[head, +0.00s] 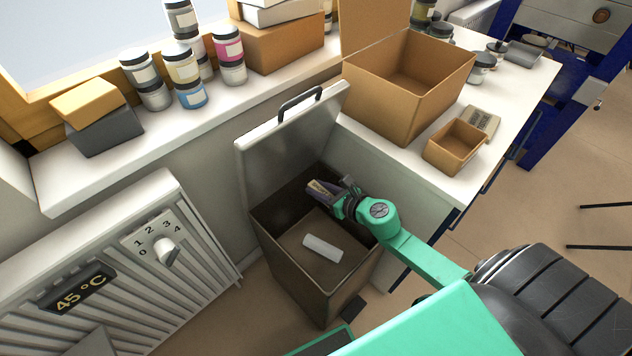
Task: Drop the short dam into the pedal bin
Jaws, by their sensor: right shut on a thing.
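My right gripper (336,197) reaches in over the mouth of the pedal bin (335,307) from the right. A white bar (322,248) lies inside the bin, apart from the gripper. My left gripper is not in view.
A white worktop right of the bin carries a large open cardboard box (385,108) and a small open box (440,155). A radiator (150,270) stands at the left. A windowsill (180,135) behind holds jars (228,55) and boxes.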

